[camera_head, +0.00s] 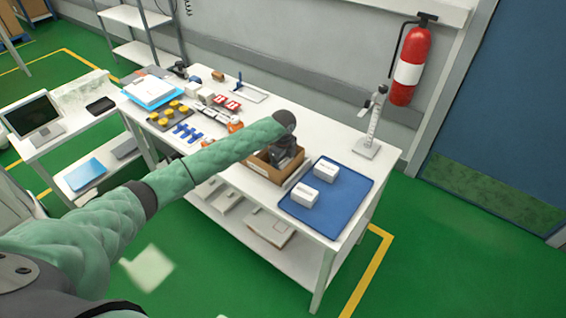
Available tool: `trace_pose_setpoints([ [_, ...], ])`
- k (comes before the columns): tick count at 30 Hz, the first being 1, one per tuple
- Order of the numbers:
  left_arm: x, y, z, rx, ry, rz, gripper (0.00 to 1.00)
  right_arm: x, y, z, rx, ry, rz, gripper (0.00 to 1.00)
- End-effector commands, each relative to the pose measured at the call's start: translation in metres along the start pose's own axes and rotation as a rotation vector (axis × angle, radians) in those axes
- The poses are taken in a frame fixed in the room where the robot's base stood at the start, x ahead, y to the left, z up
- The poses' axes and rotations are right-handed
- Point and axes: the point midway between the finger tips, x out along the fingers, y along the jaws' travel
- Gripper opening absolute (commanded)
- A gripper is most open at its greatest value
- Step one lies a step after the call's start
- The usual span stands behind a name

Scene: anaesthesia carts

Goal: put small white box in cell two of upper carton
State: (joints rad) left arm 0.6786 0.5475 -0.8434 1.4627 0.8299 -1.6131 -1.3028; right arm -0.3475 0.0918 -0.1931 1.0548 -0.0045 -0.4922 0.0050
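An open brown carton (262,172) stands on the white table, left of a blue tray (345,200). Two small white boxes lie on the tray, one toward the back (326,170) and one toward the front (304,195). My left arm reaches in from the left. Its dark gripper (284,163) points down over and partly into the carton. The fingertips and whatever may be between them are hidden, as are most of the carton's cells. I see only one carton clearly. My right gripper is not in view.
Yellow, blue and red parts (188,132) crowd the table's left half. A pale stand (371,130) rises at the back right corner. A fire extinguisher (410,68) hangs on the wall. The tray's right side is free.

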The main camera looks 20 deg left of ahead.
Motion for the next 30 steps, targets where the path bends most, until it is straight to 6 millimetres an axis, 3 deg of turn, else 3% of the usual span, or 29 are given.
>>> trace_pose_setpoints([
  [1,0.0,0.0,0.0,0.0,0.0,0.0,0.82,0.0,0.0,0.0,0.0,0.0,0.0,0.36],
  [3,0.0,0.0,0.0,0.0,0.0,0.0,0.94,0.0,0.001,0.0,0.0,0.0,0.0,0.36],
  [16,-0.009,-0.001,0.0,0.001,0.0,-0.001,0.94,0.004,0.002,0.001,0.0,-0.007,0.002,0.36],
  [19,-0.022,-0.001,0.0,0.001,-0.001,-0.003,0.94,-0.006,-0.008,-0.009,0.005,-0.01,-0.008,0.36],
  [30,-0.091,-0.001,0.0,0.001,-0.001,-0.003,0.94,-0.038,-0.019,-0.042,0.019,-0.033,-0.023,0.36],
])
